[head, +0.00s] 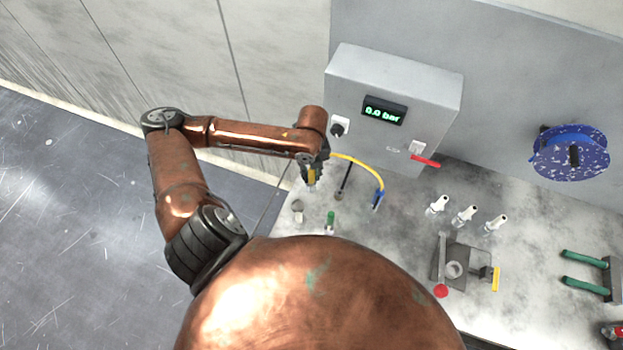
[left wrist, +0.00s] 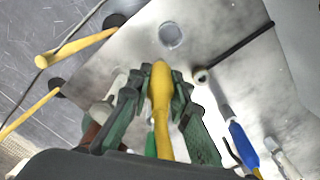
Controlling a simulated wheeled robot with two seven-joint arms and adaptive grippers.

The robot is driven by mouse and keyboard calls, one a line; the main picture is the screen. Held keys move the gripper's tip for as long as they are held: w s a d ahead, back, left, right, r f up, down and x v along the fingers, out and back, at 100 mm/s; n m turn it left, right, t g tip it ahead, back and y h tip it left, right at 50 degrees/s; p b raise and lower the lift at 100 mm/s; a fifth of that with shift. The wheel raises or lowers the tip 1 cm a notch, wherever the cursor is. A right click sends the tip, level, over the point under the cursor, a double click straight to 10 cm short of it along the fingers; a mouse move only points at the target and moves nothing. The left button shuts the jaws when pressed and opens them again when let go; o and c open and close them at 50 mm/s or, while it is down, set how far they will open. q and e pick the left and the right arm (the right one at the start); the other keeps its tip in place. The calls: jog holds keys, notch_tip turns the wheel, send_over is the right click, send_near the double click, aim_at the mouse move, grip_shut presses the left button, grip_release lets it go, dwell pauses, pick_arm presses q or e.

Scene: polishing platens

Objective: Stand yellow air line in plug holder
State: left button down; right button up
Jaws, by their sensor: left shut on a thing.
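My left gripper (head: 312,178) is shut on the yellow air line (head: 311,176) above the left end of the bench. In the left wrist view the yellow end (left wrist: 160,95) stands between the green-grey fingers of the left gripper (left wrist: 158,85). In the head view a yellow hose (head: 365,163) arcs to the right to a blue fitting (head: 377,200). A small grey round piece (head: 297,205) stands on the bench below the gripper; I cannot tell whether it is the plug holder. A grey disc or opening (left wrist: 171,36) shows ahead of the fingertips. My right gripper is not in view.
A grey control box (head: 390,85) reading 0.0 bar stands behind. A black line (head: 345,178) and a green-topped piece (head: 330,220) are close to the gripper. Several white fittings (head: 465,215) and a fixture (head: 455,268) stand farther right. A blue reel (head: 570,155) is on the wall.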

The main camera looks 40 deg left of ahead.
aim_at(311, 173)
pick_arm(q)
jog(key=shift+w+a+f+p, duration=0.15)
jog(key=shift+w+a+f, duration=0.3)
jog(key=shift+f, duration=0.9)
jog(key=shift+w+a+f+p, duration=0.1)
jog(key=shift+w+a+f, duration=0.35)
jog(key=shift+f, duration=0.85)
jog(key=shift+w+a+f+p, duration=0.15)
jog(key=shift+w+a+f, duration=0.3)
jog(key=shift+f, duration=0.9)
jog(key=shift+d, duration=0.15)
jog(key=c, duration=1.8)
grip_release()
jog(key=shift+f, duration=0.1)
notch_tip(311, 173, up, 12)
jog(key=shift+b, duration=0.35)
jog(key=shift+w, duration=0.1)
